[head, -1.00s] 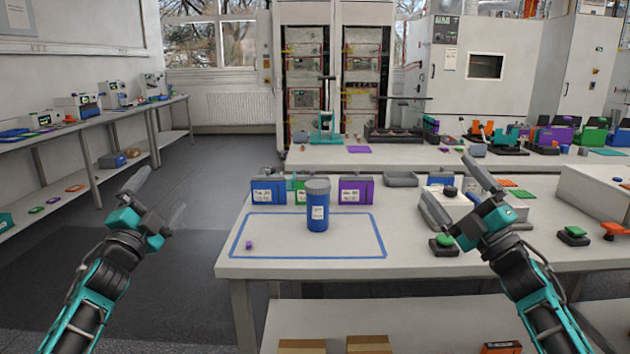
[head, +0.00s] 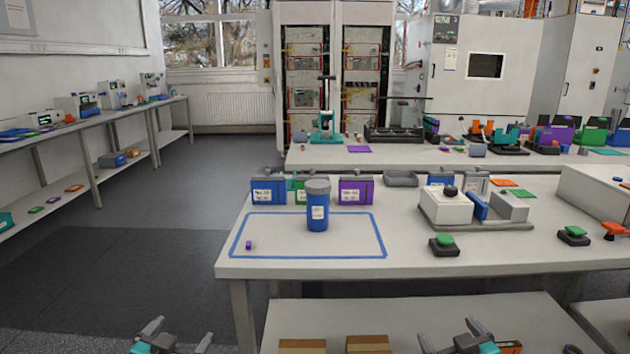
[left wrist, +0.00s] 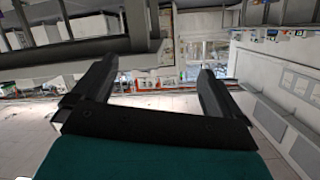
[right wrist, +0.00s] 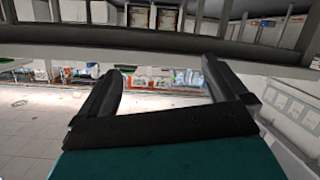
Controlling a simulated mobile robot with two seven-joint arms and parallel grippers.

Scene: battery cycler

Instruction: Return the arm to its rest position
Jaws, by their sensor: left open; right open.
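My left gripper (head: 180,341) is low at the bottom edge of the head view, left of the table, open and empty. Its two spread fingers also show in the left wrist view (left wrist: 152,85). My right gripper (head: 455,338) is low at the bottom edge, in front of the table and below its top, open and empty. Its spread fingers show in the right wrist view (right wrist: 160,88) with nothing between them. Both arms are mostly out of the head view. Neither gripper touches anything that I can see.
The near table (head: 300,268) carries a blue lidded jar (head: 318,210) and a small purple piece (head: 249,245) inside a blue outline. Several coloured boxes stand behind the jar. A grey-white device (head: 447,205) and green buttons stand to the right. Cartons lie on the lower shelf (head: 420,318).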

